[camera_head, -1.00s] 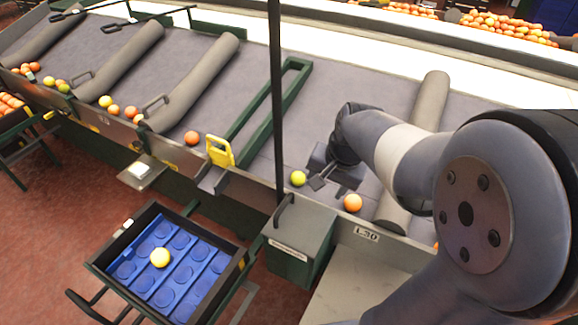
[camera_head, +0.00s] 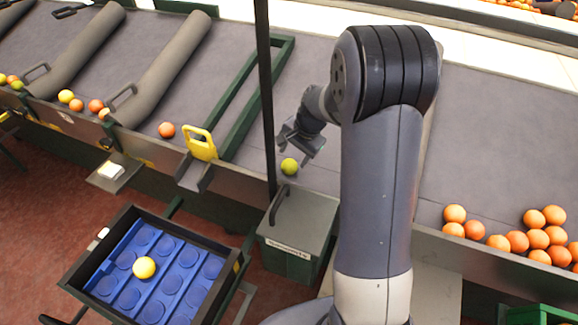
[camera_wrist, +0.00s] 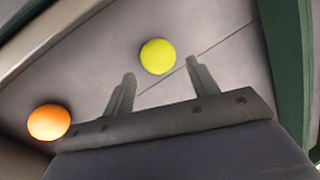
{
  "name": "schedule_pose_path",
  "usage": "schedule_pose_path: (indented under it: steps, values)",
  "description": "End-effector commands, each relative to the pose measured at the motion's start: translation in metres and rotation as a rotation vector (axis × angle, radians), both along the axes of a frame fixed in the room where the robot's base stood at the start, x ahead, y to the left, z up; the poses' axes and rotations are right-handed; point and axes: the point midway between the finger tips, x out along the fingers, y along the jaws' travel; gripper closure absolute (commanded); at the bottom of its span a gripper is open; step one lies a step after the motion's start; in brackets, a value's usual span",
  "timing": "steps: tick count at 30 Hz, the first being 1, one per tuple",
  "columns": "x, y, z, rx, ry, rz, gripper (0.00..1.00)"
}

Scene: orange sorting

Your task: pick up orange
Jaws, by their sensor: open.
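My gripper (camera_head: 295,149) is open and empty above the grey belt, with its fingers pointing down. A yellow-green fruit (camera_head: 289,166) lies on the belt at its fingertips; it also shows in the wrist view (camera_wrist: 158,56), just beyond and between the two fingers (camera_wrist: 161,70). I cannot tell whether a finger touches it. An orange (camera_wrist: 49,122) lies to the left of the gripper in the wrist view, outside the fingers. In the head view my arm seems to hide that orange.
A black-framed tray (camera_head: 88,272) with blue cups holds one yellow fruit (camera_head: 144,267). A thin black post (camera_head: 265,100) stands left of my gripper. A yellow handle (camera_head: 200,143) and green frame (camera_head: 240,130) are farther left. Several oranges (camera_head: 536,238) gather at the right edge.

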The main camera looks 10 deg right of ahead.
Motion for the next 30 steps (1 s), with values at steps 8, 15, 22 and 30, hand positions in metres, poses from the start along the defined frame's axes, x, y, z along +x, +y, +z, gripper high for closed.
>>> schedule_pose_path:
  steps: [8, 15, 22, 30]
  values:
    - [0.005, 0.004, -0.031, 0.0, 0.003, 0.001, 0.44]
    - [0.01, 0.007, -0.051, -0.001, 0.001, 0.0, 0.44]
    - [0.01, 0.008, -0.051, -0.001, -0.001, 0.0, 0.45]
    - [0.01, 0.008, -0.051, -0.001, -0.001, 0.001, 0.67]
